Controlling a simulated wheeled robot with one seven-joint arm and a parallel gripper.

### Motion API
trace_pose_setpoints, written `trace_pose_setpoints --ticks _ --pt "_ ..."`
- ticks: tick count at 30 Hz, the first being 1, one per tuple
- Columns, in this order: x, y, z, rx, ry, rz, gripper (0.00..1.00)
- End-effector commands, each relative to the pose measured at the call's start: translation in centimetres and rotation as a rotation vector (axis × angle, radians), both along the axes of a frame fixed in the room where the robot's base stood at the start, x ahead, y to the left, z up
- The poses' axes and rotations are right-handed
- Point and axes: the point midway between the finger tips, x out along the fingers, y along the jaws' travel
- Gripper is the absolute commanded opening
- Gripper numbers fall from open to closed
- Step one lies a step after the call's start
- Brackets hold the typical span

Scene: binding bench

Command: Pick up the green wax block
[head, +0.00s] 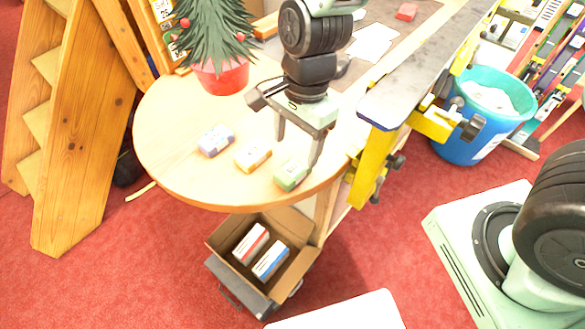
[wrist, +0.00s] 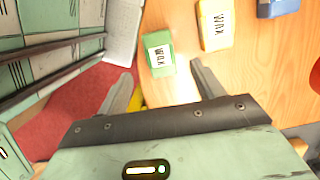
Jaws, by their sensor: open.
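The green wax block (head: 291,176) lies on the round wooden table near its front edge, at the right end of a row of three blocks. In the wrist view the green block (wrist: 159,53), labelled WAX, shows ahead between the fingers. My gripper (head: 297,151) is open and empty, above and close to the green block, pointing down. Its two fingers are spread in the wrist view (wrist: 160,68). I cannot tell the exact height of the fingertips above the table.
A yellow wax block (head: 253,154) and a purple-blue block (head: 215,140) lie to the left. A small tree in a red pot (head: 220,77) stands behind them. A yellow clamp (head: 366,165) is right of the table. An open cardboard box (head: 222,238) with two packs sits below.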

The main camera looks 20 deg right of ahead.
Motion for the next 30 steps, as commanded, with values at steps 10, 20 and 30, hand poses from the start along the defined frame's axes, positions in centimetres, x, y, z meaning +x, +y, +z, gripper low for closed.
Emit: trace_pose_setpoints --ticks 10,20,30 --pt "-0.2 0.2 -2.4 -0.001 0.004 -0.001 0.67" --pt "-0.3 0.6 -6.1 0.0 0.001 -0.001 0.67" --pt "-0.3 0.7 -6.5 0.001 0.0 0.0 0.56"
